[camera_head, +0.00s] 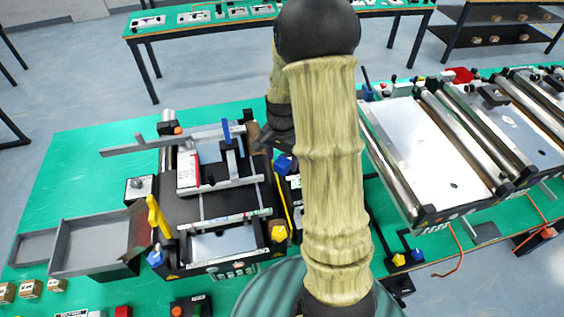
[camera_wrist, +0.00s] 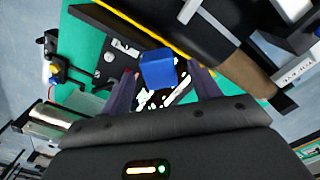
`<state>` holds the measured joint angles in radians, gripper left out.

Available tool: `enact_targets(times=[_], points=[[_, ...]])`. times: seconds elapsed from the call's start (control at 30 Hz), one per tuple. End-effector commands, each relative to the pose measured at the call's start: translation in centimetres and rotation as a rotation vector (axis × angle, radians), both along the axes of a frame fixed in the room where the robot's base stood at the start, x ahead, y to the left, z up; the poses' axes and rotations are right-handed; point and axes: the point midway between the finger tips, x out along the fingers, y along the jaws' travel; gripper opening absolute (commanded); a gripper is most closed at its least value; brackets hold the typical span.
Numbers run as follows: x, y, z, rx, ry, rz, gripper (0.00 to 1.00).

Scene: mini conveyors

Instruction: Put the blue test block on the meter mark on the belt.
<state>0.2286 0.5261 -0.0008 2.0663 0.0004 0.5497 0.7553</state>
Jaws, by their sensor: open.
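The blue test block (camera_wrist: 158,70) shows in the wrist view between and just beyond the fingertips of my gripper (camera_wrist: 163,73). The fingers are apart, with gaps on both sides of the block. In the head view a dark blue block (camera_head: 283,164) shows just below my gripper (camera_head: 271,138), beside the right side of the left conveyor; my arm partly hides this area. The conveyor's black belt (camera_head: 228,196) lies to the left of the gripper. I cannot make out which marking is the meter mark.
A yellow guard strip (camera_wrist: 160,36) and dark conveyor frame are close to the gripper in the wrist view. A grey tray (camera_head: 92,262) stands left of the conveyor. Bars and a blue upright post (camera_head: 227,132) rise over the belt. Another roller conveyor (camera_head: 420,150) is at right.

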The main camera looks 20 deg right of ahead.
Motion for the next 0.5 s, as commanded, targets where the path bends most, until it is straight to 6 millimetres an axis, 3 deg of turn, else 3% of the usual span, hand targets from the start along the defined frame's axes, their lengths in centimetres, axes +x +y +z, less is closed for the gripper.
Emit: enact_targets(times=[0.2, 0.5], points=[[0.0, 0.0, -2.0, 0.001, 0.001, -0.001, 0.62], [0.0, 0.0, -2.1, 0.001, -0.001, -0.001, 0.62]])
